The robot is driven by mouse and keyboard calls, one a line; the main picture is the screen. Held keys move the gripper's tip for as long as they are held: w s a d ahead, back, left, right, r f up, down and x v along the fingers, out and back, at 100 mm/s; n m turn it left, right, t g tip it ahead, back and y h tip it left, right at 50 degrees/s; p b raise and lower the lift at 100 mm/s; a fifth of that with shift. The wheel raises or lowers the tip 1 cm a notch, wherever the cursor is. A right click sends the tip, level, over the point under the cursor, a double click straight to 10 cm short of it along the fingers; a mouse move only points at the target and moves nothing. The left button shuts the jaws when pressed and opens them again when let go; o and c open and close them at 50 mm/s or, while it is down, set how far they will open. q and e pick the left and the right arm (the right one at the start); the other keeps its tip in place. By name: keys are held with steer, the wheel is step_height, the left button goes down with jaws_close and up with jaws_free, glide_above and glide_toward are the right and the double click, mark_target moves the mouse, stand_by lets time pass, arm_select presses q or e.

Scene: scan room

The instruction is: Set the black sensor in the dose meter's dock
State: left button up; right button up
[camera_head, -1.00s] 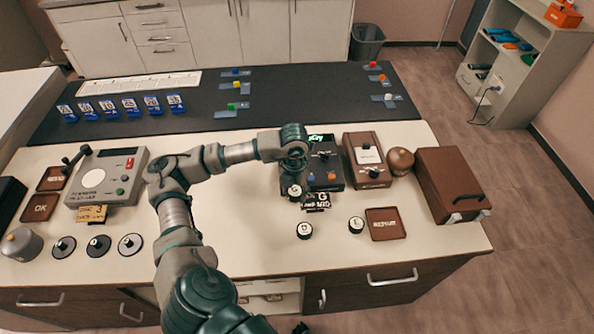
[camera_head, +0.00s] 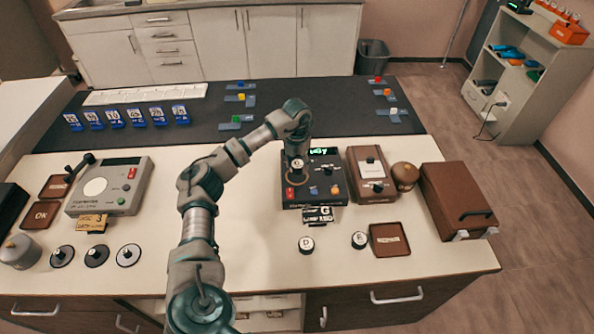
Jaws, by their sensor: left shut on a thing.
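The dose meter (camera_head: 333,187) is a dark box with a lit green display, knobs and a red label, standing right of the counter's middle. My left gripper (camera_head: 297,156) is over the left part of the meter. It is shut on a small black sensor (camera_head: 298,166) with a pale round top. A round ring shows on the meter just below it. I cannot tell whether the sensor touches the dock, as the gripper hides part of it. Two similar black round pieces, marked D (camera_head: 306,244) and E (camera_head: 359,240), stand in front. My right gripper is not in view.
A card marked G (camera_head: 318,213) is at the meter's front. A brown device (camera_head: 371,176), a round brown object (camera_head: 405,175) and a brown case (camera_head: 455,200) stand to the right. A grey device (camera_head: 110,187) and three discs (camera_head: 97,255) are left.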

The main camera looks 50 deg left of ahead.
mark_target(297, 170)
arm_select(q)
step_height(297, 170, down, 3)
steer(key=shift+f, duration=0.1)
steer(key=o, duration=1.2)
steer(key=shift+a, duration=0.1)
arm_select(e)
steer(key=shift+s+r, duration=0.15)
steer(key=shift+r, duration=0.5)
arm_select(q)
steer(key=shift+r, duration=0.4)
step_height(297, 170, up, 11)
steer(key=shift+f+p, duration=0.1)
steer(key=shift+p, duration=0.6)
steer(key=shift+r, duration=0.3)
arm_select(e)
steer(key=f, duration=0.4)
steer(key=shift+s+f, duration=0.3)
